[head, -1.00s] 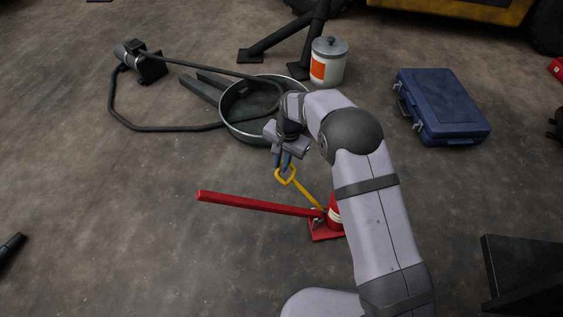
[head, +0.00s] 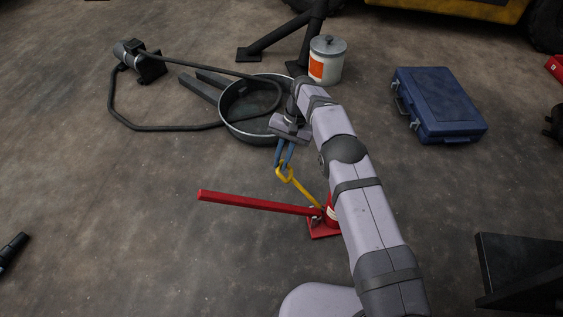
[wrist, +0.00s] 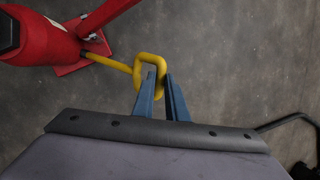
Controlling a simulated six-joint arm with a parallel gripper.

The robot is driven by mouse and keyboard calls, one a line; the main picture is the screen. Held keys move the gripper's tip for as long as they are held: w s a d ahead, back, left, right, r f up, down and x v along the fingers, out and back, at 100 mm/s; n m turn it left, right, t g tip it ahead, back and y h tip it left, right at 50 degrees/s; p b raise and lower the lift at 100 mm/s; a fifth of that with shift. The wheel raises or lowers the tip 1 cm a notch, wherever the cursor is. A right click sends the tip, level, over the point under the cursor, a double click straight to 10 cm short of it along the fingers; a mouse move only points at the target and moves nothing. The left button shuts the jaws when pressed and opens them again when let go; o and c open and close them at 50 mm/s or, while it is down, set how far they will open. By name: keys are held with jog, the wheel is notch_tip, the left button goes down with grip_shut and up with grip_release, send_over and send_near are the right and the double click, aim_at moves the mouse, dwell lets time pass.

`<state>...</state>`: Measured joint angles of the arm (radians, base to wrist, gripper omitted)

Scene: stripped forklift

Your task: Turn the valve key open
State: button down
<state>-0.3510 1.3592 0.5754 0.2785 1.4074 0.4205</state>
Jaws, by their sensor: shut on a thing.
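The yellow valve key (head: 303,189) sticks out from the base of the red jack (head: 325,226) and ends in a loop. In the wrist view the key's loop (wrist: 150,75) stands at the fingertips, and its shaft runs left to the red jack body (wrist: 40,38). My gripper (head: 284,160) is shut on the near side of the loop with its blue fingers, which also show in the wrist view (wrist: 160,82). The jack's long red handle (head: 255,203) reaches left. My arm hides part of the jack in the head view.
A black drain pan (head: 240,128) lies just behind my gripper, with a hose and a dark pump (head: 140,62) at its left. A white can (head: 326,62) and a blue case (head: 440,105) stand farther back.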

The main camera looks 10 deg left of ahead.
jog(key=shift+w, duration=0.1)
dwell(0.3)
jog(key=c, duration=1.8)
grip_release()
jog(key=shift+o, duration=0.2)
jog(key=shift+r, duration=0.1)
notch_tip(320, 180, up, 10)
jog(key=p, duration=0.5)
jog(key=shift+p, duration=0.3)
